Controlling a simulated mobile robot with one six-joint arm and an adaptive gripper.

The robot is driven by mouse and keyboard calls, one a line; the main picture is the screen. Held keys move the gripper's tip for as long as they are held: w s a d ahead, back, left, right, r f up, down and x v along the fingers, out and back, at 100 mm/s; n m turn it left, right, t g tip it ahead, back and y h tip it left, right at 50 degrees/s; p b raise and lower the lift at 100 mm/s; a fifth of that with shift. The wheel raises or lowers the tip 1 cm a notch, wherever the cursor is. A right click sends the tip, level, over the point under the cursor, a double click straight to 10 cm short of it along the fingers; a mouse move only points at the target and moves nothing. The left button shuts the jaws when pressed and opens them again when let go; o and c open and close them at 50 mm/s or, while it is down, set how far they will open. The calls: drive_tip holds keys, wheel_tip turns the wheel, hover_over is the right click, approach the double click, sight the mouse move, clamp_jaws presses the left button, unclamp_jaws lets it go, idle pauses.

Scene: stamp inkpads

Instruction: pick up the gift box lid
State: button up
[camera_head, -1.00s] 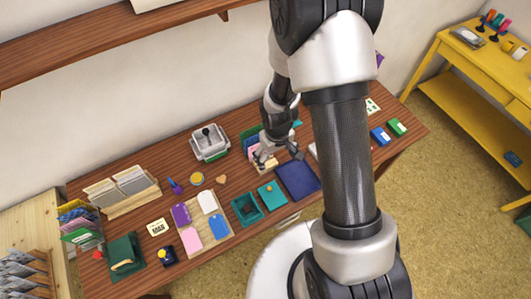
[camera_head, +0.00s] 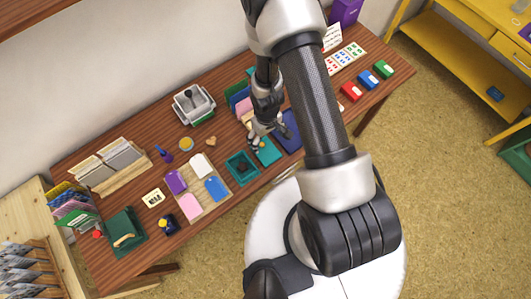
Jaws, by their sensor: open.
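The gift box lid (camera_head: 269,153) is a flat teal square on the wooden table, right of an open teal box (camera_head: 242,168) with a dark inside. In the earlier frame a small yellowish knob shows on its top; now my gripper hides that part. My gripper (camera_head: 254,148) points down over the far left part of the lid, its fingers open and empty. I cannot tell whether the fingertips touch the lid.
A dark blue square (camera_head: 290,138) lies close on the right of the lid, partly behind my arm. A board (camera_head: 182,208) with coloured tags lies left of the box. The table's front edge is near.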

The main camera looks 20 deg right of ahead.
sight(267, 151)
drive_tip(key=shift+s+f+b, duration=0.1)
drive_tip(key=shift+f+b, duration=5.25)
drive_tip(key=shift+f, duration=0.1)
drive_tip(key=shift+r, duration=0.1)
drive_tip(key=shift+c, duration=0.4)
drive_tip(key=c, duration=0.5)
